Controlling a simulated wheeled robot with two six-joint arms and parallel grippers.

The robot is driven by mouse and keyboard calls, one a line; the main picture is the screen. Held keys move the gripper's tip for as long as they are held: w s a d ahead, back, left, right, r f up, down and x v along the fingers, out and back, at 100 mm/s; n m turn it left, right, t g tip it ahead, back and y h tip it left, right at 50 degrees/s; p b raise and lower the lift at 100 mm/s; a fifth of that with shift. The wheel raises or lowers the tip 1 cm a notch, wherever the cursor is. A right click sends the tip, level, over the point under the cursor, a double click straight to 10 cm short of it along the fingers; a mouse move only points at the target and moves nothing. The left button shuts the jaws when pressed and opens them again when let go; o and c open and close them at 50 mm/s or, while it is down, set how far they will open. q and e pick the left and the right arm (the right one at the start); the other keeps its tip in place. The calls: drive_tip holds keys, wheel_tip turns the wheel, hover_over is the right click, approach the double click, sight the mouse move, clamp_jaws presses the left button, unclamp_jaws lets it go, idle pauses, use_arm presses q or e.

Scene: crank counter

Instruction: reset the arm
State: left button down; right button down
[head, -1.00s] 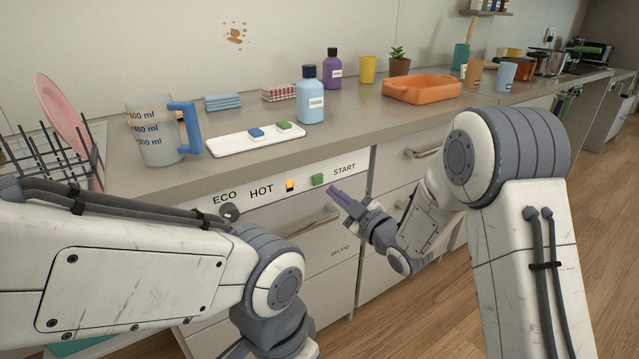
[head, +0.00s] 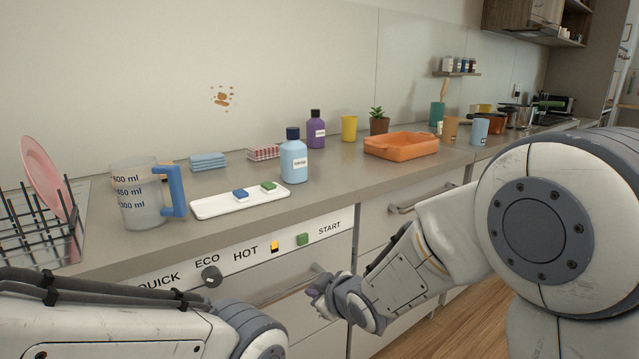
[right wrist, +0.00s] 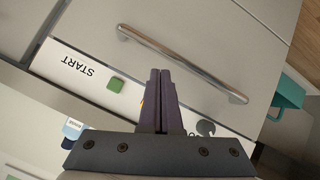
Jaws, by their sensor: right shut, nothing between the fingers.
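My right gripper (head: 318,292) is in front of the dishwasher front, below the panel with the words QUICK, ECO, HOT and START. In the right wrist view its two purple-grey fingers (right wrist: 160,92) are shut together with nothing between them. The green START button (head: 302,240) is on the panel, apart from the fingers; it also shows in the right wrist view (right wrist: 115,84). A dark round knob (head: 212,276) sits below ECO. A small yellow and black light (head: 275,246) is beside HOT. My left arm comes in at lower left; its gripper is out of the picture.
The counter holds a measuring jug (head: 140,205), a white tray (head: 215,207) with two sponges, a blue bottle (head: 294,160) and an orange dish (head: 402,146). A dish rack (head: 40,225) stands at the left. A metal handle (right wrist: 185,62) crosses the front near my right gripper.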

drive_tip(key=s+d+m+g+h, duration=0.1)
drive_tip(key=s+d+g, duration=0.15)
drive_tip(key=s, duration=0.75)
drive_tip(key=s+d+f+m+g+h, duration=0.15)
drive_tip(key=s+g, duration=0.25)
drive_tip(key=s, duration=0.5)
drive_tip(key=s+d+m+g+h, duration=0.1)
drive_tip(key=s+g+h, duration=0.15)
drive_tip(key=s, duration=0.75)
wheel_tip(320, 180, up, 26)
drive_tip(key=s+d+p, duration=0.1)
drive_tip(key=p, duration=2.5)
drive_tip(key=shift+s+g+y, duration=0.15)
drive_tip(key=shift+g+y, duration=0.25)
drive_tip(key=shift+r+m, duration=0.1)
drive_tip(key=shift+m, duration=0.15)
